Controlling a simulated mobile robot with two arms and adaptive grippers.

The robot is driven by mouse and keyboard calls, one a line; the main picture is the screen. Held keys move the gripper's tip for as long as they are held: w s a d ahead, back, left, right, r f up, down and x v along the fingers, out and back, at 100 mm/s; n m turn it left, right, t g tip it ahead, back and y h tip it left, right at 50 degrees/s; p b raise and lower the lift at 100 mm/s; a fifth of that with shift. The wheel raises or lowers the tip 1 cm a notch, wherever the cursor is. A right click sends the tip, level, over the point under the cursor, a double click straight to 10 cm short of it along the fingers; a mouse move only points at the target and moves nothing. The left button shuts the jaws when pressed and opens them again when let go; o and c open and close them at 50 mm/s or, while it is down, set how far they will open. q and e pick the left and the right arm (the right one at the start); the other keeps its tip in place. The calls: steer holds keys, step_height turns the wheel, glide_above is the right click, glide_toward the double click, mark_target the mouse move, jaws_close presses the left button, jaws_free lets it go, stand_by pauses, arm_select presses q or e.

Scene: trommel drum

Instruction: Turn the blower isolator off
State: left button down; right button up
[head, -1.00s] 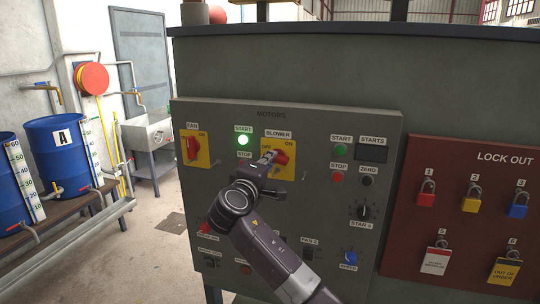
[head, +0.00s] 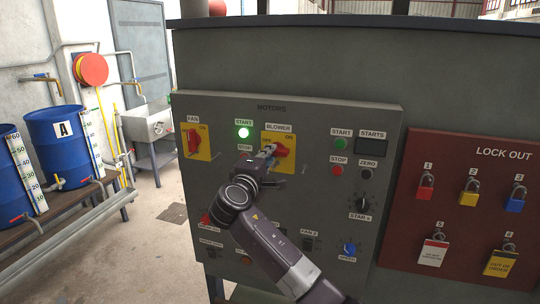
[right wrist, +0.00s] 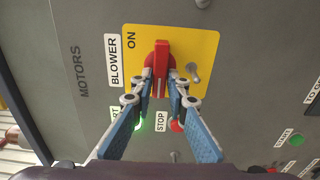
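The blower isolator is a red handle (head: 281,150) on a yellow plate (head: 292,138) marked OFF at its left and ON at its right. The handle lies crosswise on the panel. In the right wrist view the red handle (right wrist: 162,55) points down the picture between my fingers. My right gripper (head: 267,153) is at the handle's left end, and in the wrist view its fingers (right wrist: 160,84) lie close along both sides of it, shut on it. Contact is hard to see at this size. My left gripper is not in view.
The fan isolator (head: 194,141) is at the left, beside a lit green start button (head: 243,132). A stop button (right wrist: 177,125) is close to my fingers. A metal hasp (right wrist: 193,72) sticks out beside the handle. The red lock-out board (head: 450,225) stands at the right.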

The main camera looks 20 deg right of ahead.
steer(key=o, duration=0.3)
steer(key=shift+a, duration=0.1)
steer(key=v, duration=1.2)
